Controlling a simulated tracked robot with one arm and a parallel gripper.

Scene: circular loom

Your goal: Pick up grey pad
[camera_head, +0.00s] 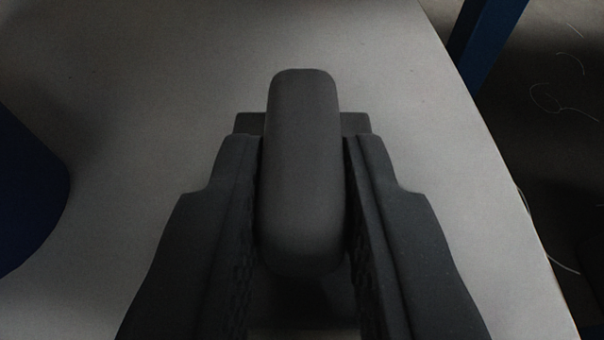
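The grey pad (303,160) is a dark, rounded, elongated block in the middle of the head camera view. My gripper (304,150) has one finger on each side of it, and both fingers appear to touch its sides. The pad sits between the fingers, with its rounded far end reaching past the fingertips. A dark piece shows behind the fingertips on both sides of the pad. I cannot tell whether the pad is resting on the surface or held above it.
A light grey surface (160,90) lies under the gripper and is mostly clear. A dark blue rounded object (25,195) is at the left edge. A blue post (487,40) stands at the top right, beyond the surface's edge. Thin pale threads (560,105) lie on the dark floor.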

